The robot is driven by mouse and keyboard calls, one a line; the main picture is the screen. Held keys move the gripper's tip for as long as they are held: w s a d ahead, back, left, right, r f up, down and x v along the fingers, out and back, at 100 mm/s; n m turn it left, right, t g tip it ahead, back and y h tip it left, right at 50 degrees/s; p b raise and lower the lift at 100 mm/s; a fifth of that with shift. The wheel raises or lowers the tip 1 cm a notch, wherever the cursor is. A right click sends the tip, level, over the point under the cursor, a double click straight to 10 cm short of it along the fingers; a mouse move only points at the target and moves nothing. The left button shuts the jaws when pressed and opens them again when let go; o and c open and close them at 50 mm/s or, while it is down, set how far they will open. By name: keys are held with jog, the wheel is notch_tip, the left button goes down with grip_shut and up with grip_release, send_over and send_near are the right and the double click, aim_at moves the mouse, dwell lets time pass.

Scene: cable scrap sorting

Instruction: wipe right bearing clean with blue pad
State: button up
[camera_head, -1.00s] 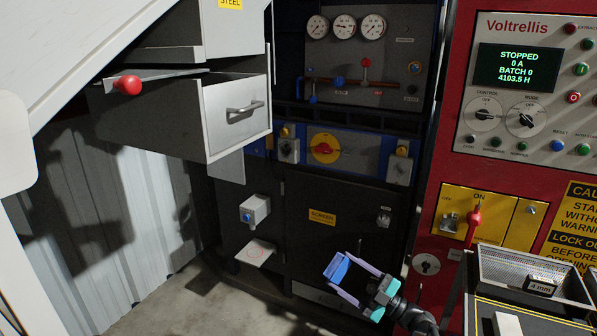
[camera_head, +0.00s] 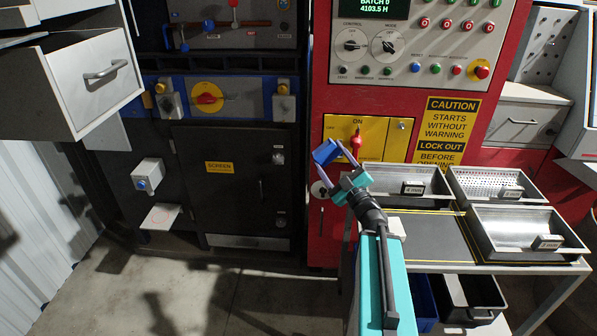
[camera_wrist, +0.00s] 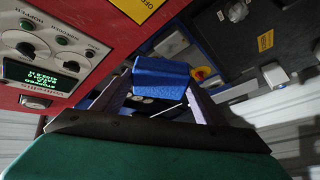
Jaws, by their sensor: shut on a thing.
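My gripper (camera_head: 335,164) is shut on the blue pad (camera_head: 326,151) and holds it in the air in front of the red machine. In the wrist view the blue pad (camera_wrist: 162,77) sits between the two purple fingers. Two grey housings with yellow tops stand at the ends of the blue beam: a left one (camera_head: 170,104) and a right one (camera_head: 283,104). The right one looks like the right bearing, but I cannot be sure. The pad is apart from it, lower and to its right. Any dirt on it is too small to tell.
A yellow switch panel (camera_head: 377,133) with a red handle (camera_head: 356,141) is close behind the pad. A table with several metal trays (camera_head: 535,252) stands at the right. An open grey drawer (camera_head: 96,96) juts out at upper left. The floor (camera_head: 215,290) at front is clear.

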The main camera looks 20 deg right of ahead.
jog(key=s+d+r+m+g+h+p, duration=0.1)
jog(key=s+d+r+m+h, duration=0.2)
jog(key=d+h, duration=0.45)
jog(key=s+d+r+m+g+h+p, duration=0.1)
jog(key=s+d+m+h, duration=0.3)
jog(key=d, duration=0.7)
jog(key=s+d+r+m+g+h+p, duration=0.1)
jog(key=s+d+m+g+h+p, duration=0.2)
jog(key=s+d, duration=1.2)
jog(key=d+m+g+h, duration=0.1)
jog(key=m+g+h, duration=0.1)
jog(key=g+h, duration=0.2)
jog(key=shift+s+d+g+h, duration=0.3)
jog(key=shift+d+g+h, duration=0.05)
jog(key=shift+g, duration=0.05)
